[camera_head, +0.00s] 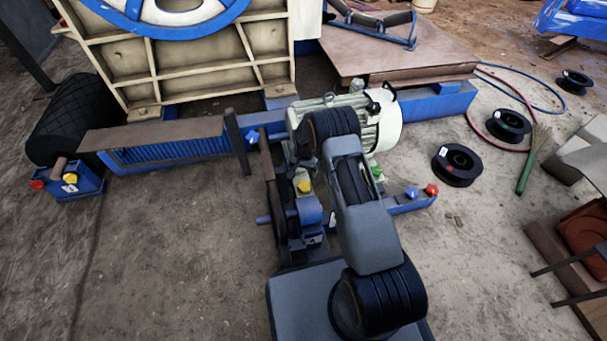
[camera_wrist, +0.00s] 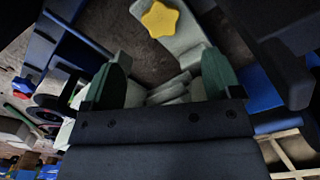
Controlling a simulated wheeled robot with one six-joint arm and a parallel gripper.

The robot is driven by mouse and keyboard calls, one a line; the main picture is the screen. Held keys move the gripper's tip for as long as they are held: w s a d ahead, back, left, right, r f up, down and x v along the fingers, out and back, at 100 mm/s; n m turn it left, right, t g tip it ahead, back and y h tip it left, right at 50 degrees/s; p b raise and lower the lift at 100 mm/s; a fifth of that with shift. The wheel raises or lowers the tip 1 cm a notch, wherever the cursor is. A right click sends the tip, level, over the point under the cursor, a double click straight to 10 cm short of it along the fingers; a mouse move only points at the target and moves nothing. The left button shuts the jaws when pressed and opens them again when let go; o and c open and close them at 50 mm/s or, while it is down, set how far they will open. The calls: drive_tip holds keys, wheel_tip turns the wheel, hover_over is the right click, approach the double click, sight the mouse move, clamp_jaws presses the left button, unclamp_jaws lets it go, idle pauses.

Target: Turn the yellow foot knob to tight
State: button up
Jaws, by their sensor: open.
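The yellow knob (camera_head: 304,186) is at the near left foot of the pale green motor (camera_head: 383,125) in the head view, just left of my arm. In the wrist view a yellow star-shaped knob (camera_wrist: 160,19) sits on a pale grey-green foot plate (camera_wrist: 184,43) near the top edge. My gripper (camera_wrist: 167,78) is open in the wrist view, its two green-padded fingers wide apart with nothing between them. The knob is beyond the fingertips and apart from them.
A green knob (camera_head: 377,171) is right of my arm, and a red knob (camera_head: 431,189) is on a blue bar. A flywheel (camera_head: 274,185) edge stands close left. Black spools (camera_head: 456,164) lie on the floor at right.

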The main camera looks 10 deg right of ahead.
drive_tip(key=shift+r, duration=0.95)
drive_tip(key=shift+r, duration=0.1)
